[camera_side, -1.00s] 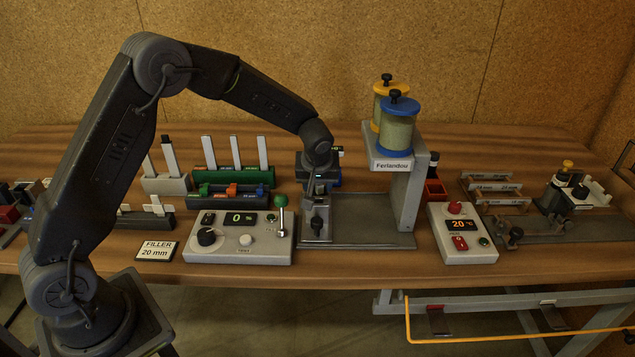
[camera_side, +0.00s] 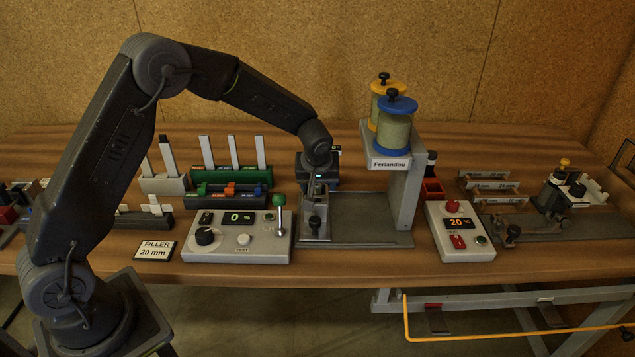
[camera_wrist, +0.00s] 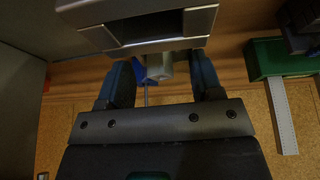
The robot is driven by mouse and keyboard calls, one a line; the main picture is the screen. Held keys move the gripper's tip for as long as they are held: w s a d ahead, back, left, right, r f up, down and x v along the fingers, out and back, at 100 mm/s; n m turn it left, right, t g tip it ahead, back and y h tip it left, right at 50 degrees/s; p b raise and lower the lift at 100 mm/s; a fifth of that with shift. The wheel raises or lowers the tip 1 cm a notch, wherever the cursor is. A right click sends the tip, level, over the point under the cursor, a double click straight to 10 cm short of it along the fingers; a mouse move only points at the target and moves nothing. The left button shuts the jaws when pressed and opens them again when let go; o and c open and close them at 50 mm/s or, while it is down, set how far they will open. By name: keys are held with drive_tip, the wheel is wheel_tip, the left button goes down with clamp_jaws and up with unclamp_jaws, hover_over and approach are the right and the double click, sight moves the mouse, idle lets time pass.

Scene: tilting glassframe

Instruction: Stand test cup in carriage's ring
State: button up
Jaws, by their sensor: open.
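My gripper (camera_side: 318,187) is low over the left end of the grey filler base, beside the small grey carriage (camera_side: 316,228) with a dark knob. In the wrist view my gripper (camera_wrist: 162,75) has its two dark fingers apart. A pale round piece (camera_wrist: 158,66) and a blue piece (camera_wrist: 138,70) show between or just beyond them. I cannot tell whether either is the test cup, or whether the fingers touch them. A grey block with a dark recess (camera_wrist: 145,27) lies past the fingertips. The carriage's ring cannot be made out.
The filler stand (camera_side: 407,190) with blue and yellow-capped hoppers rises to the right. A control box (camera_side: 238,238) with a green-knobbed lever is front left; a heater box (camera_side: 457,232) is right. A green rack (camera_side: 232,178) stands behind left. The filler base (camera_side: 365,220) has clear room.

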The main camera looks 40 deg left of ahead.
drive_tip(key=shift+s+a+f, duration=0.4)
drive_tip(key=shift+f, duration=0.2)
drive_tip(key=shift+r, duration=0.3)
drive_tip(key=w+v, duration=0.1)
drive_tip(key=v, duration=1.2)
drive_tip(key=s+d+r+m+h, duration=0.1)
drive_tip(key=s+r+m, duration=0.1)
drive_tip(key=s+r, duration=0.35)
drive_tip(key=s+r+m, duration=0.2)
drive_tip(key=s+r, duration=0.1)
drive_tip(key=s, duration=0.5)
drive_tip(key=s+d+m+t+h, duration=0.2)
drive_tip(key=s+m, duration=0.3)
drive_tip(key=s, duration=1)
drive_tip(key=shift+f, duration=0.3)
